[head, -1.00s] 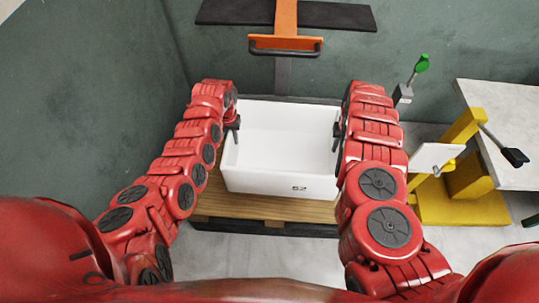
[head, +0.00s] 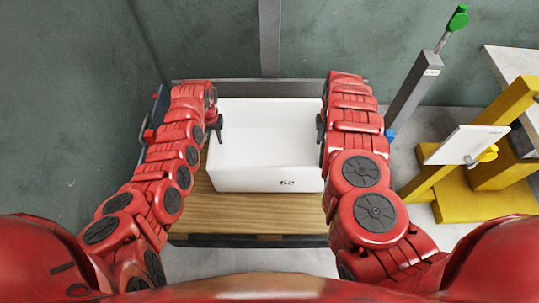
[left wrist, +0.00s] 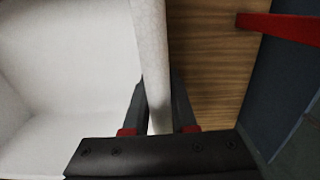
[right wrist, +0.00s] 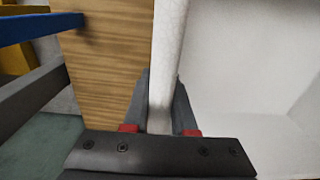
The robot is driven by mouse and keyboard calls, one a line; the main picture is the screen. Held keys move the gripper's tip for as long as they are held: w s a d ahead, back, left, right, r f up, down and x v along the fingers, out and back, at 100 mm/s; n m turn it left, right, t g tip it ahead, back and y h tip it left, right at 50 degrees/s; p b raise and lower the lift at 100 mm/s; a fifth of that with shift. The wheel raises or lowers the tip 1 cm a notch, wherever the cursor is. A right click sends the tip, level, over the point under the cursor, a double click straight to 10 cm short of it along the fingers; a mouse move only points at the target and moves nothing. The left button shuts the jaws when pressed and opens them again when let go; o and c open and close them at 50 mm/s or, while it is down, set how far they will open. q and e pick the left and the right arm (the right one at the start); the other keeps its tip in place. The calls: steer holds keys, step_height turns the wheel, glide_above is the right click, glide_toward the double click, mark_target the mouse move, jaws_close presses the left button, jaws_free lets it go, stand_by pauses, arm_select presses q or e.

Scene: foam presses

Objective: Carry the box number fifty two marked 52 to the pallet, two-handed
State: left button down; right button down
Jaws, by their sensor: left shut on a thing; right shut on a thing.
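The white open-topped box (head: 262,178), with a small dark 52 on its front face, is over the wooden pallet (head: 245,213). It is empty and looks level. My left gripper (head: 216,127) is shut on its left wall, and the left wrist view shows this wall (left wrist: 152,50) between the fingers (left wrist: 158,105). My right gripper (head: 320,128) is shut on the right wall, which the right wrist view shows between the fingers (right wrist: 161,100). Pallet boards show in front of the box. I cannot tell whether the box bottom touches them.
A yellow stand (head: 465,195) with a white panel (head: 465,145) is at the right. A grey post (head: 412,90) with a green knob (head: 458,18) rises nearer the pallet. Green-grey walls (head: 210,45) close off the back and left.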

arm_select(q)
steer(key=shift+s+a+r, duration=0.15)
steer(key=shift+r, duration=0.05)
arm_select(e)
steer(key=shift+s+d+r, duration=0.1)
steer(key=shift+s+r, duration=0.05)
steer(key=shift+r, duration=0.05)
arm_select(q)
steer(key=shift+f, duration=0.2)
arm_select(e)
steer(key=shift+f, duration=0.2)
